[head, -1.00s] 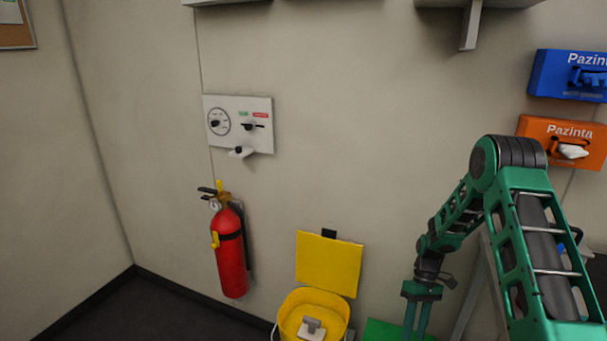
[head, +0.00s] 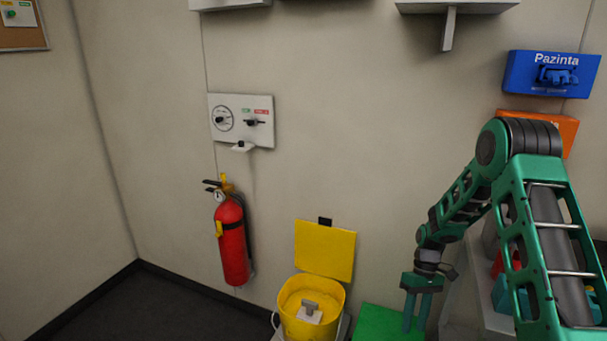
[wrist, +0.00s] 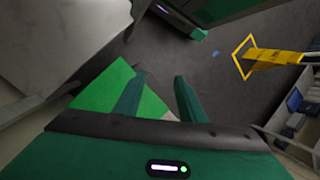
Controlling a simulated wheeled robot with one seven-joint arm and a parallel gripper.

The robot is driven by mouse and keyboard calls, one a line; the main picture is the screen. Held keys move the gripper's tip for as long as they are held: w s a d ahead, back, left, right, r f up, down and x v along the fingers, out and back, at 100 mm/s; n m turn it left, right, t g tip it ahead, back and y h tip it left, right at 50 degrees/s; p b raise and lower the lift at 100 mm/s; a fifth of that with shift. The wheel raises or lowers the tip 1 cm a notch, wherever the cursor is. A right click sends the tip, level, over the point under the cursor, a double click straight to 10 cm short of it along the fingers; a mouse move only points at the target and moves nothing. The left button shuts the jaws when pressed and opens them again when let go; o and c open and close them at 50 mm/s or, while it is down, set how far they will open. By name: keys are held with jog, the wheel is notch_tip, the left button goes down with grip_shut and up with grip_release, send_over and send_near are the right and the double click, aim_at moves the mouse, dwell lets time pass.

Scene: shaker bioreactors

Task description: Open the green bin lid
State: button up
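The green bin lid (head: 385,323) is a flat bright green panel at the bottom edge of the head view, right of the yellow bin. It looks shut, but the bin below it is out of view. In the wrist view the lid (wrist: 100,92) lies under and left of my fingers. My gripper (head: 416,328) points down at the lid's right side in the head view. Its two fingers are apart with nothing between them, as the wrist view also shows (wrist: 158,85). I cannot tell whether a fingertip touches the lid.
A yellow bin (head: 293,322) with its yellow lid (head: 324,250) raised stands left of the green lid. A red fire extinguisher (head: 232,245) hangs on the wall. A pale bench (head: 465,300) is right of my gripper. A yellow floor sign (wrist: 275,56) stands on open floor.

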notch_tip(320, 180, up, 17)
jog(key=s+a+m+t+h, duration=0.1)
jog(key=s+a+m+t, duration=0.1)
jog(key=s+t, duration=0.15)
jog(key=s+a+r+m+t, duration=0.15)
jog(key=s+r+t, duration=0.45)
jog(key=s+r, duration=0.75)
jog(key=s+d+m+g, duration=0.5)
jog(key=s+d+m, duration=0.2)
jog(key=s+d, duration=0.4)
jog(key=s, duration=0.4)
jog(key=shift+d+f+h, duration=0.3)
jog(key=shift+d+f, duration=0.05)
jog(key=shift+f, duration=0.05)
jog(key=shift+d, duration=0.1)
